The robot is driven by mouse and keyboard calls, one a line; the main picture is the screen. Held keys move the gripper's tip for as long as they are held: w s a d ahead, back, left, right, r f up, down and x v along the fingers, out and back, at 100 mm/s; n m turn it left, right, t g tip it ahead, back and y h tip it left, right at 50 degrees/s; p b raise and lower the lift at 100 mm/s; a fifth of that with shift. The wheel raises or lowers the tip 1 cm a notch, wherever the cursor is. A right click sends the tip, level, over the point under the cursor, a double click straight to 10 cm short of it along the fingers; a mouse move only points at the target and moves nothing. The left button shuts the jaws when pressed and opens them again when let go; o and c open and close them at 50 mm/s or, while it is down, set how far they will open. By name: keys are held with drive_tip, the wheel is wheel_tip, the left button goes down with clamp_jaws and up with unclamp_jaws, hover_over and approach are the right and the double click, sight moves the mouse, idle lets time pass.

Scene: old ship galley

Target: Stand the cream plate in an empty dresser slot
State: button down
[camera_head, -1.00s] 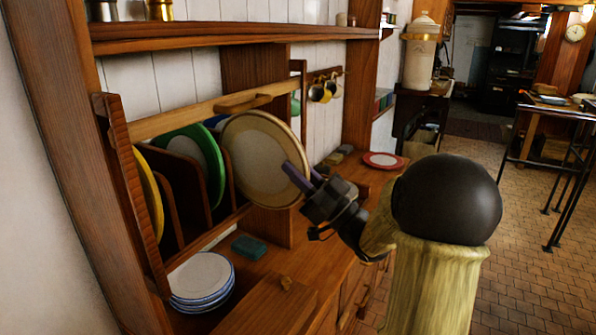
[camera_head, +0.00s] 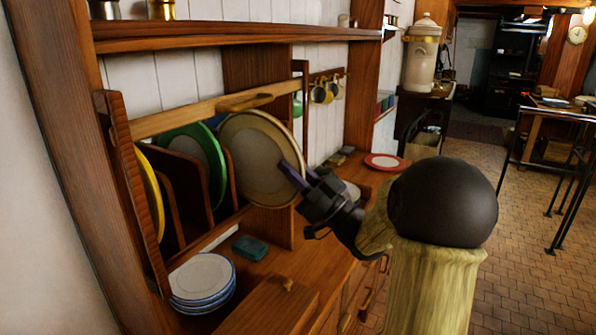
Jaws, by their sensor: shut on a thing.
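The cream plate (camera_head: 258,158) has a tan rim and a pale middle. It is upright, facing the camera, at the right part of the dresser rack. My gripper (camera_head: 293,176) is shut on its right edge. The rack (camera_head: 172,190) has wooden dividers and a front rail. A yellow plate (camera_head: 151,197) stands in its left slot and a green plate (camera_head: 211,158) in a middle slot. A bit of a blue plate (camera_head: 215,121) shows behind the cream plate. The cream plate hides the right part of the rack, so I cannot tell how far in it sits.
A stack of blue-rimmed plates (camera_head: 203,278) and a teal sponge (camera_head: 250,248) lie on the counter below the rack. A red-rimmed plate (camera_head: 385,162) lies farther right. Mugs (camera_head: 322,92) hang behind. A shelf (camera_head: 230,38) runs above.

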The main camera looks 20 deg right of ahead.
sight(252, 175)
drive_tip(key=shift+w+a+f+b, duration=0.1)
drive_tip(key=shift+w+a+b, duration=0.1)
drive_tip(key=shift+w+a, duration=0.55)
drive_tip(key=shift+w+a+b, duration=0.15)
drive_tip(key=shift+w+a, duration=0.4)
drive_tip(key=shift+w, duration=0.45)
drive_tip(key=shift+w+a+f+b, duration=0.1)
drive_tip(key=shift+w+a+b, duration=0.1)
drive_tip(key=shift+w+a, duration=0.55)
drive_tip(key=shift+w, duration=0.15)
drive_tip(key=shift+w+a+r+b, duration=0.1)
drive_tip(key=shift+w+a+b, duration=0.05)
drive_tip(key=shift+w+a, duration=0.75)
drive_tip(key=shift+w+a+f+b, duration=0.1)
drive_tip(key=shift+w+a, duration=0.45)
drive_tip(key=shift+w, duration=0.6)
drive_tip(key=shift+w+a+r+b, duration=0.1)
drive_tip(key=shift+w+a+b, duration=0.05)
drive_tip(key=shift+w+a, duration=0.75)
drive_tip(key=shift+w+f+b, duration=0.3)
drive_tip(key=shift+f+b, duration=0.45)
drive_tip(key=shift+b, duration=0.1)
drive_tip(key=c, duration=1.2)
unclamp_jaws()
drive_tip(key=shift+d, duration=0.1)
drive_tip(key=shift+c, duration=0.3)
drive_tip(key=shift+s+f, duration=0.1)
drive_tip(key=shift+f, duration=0.2)
drive_tip(key=shift+b+v, duration=1.55)
drive_tip(key=shift+v, duration=0.25)
